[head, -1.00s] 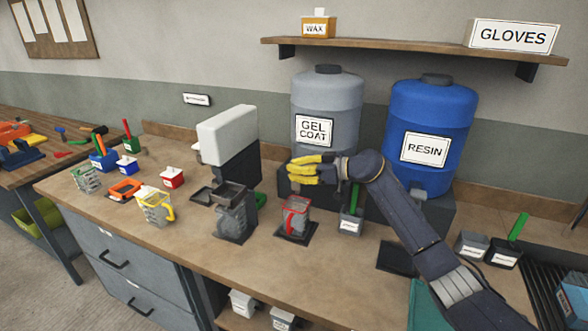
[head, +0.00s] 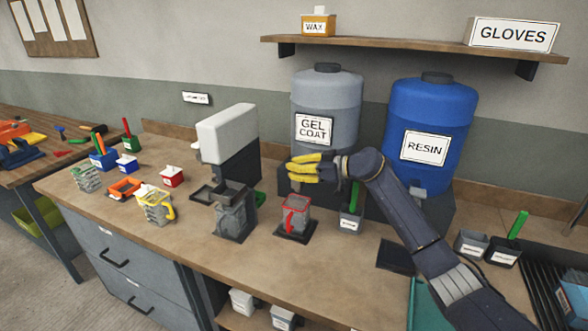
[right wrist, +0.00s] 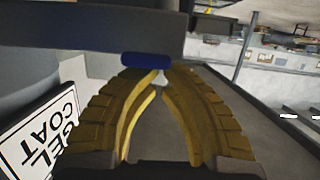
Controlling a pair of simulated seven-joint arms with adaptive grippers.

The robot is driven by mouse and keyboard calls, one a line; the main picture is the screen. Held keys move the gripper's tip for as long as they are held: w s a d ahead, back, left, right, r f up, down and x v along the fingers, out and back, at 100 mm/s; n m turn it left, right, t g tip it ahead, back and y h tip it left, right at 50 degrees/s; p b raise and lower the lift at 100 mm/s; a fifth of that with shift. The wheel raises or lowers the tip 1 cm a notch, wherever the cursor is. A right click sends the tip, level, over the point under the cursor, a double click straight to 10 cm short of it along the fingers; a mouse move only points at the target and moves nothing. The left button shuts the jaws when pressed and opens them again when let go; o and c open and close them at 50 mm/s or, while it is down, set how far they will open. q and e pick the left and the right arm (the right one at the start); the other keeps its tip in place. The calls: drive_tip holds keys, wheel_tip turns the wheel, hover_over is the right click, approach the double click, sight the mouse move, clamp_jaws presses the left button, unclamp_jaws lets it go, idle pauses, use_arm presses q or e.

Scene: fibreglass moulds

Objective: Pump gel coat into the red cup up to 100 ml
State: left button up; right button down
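The red cup (head: 295,216), a clear cup with a red rim and handle, stands upright on a black pad below the grey gel coat drum (head: 327,95). Its fill level is too small to read. My right gripper (head: 293,168), with yellow fingers, is in front of the drum's lower part, above the cup. In the right wrist view its fingertips (right wrist: 158,74) come close together at a small pale nub under a blue bar (right wrist: 147,61). Whether they grip it is unclear. The drum's outlet is hidden behind the fingers. My left gripper is out of view.
The blue resin drum (head: 433,125) stands to the right. A white and black dispenser (head: 229,145) with a grey cup is to the left, and a yellow-handled cup (head: 155,208) further left. A grey pot with a green handle (head: 351,215) stands right of the red cup.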

wheel_tip(320, 180, up, 4)
drive_tip(key=shift+d+r, duration=0.1)
drive_tip(key=v, duration=0.9)
drive_tip(key=shift+s+d, duration=0.2)
drive_tip(key=shift+d, duration=0.1)
idle(0.6)
drive_tip(key=r, duration=0.1)
drive_tip(key=d+r, duration=0.2)
drive_tip(key=shift+s+r, duration=0.25)
drive_tip(key=shift+r, duration=0.05)
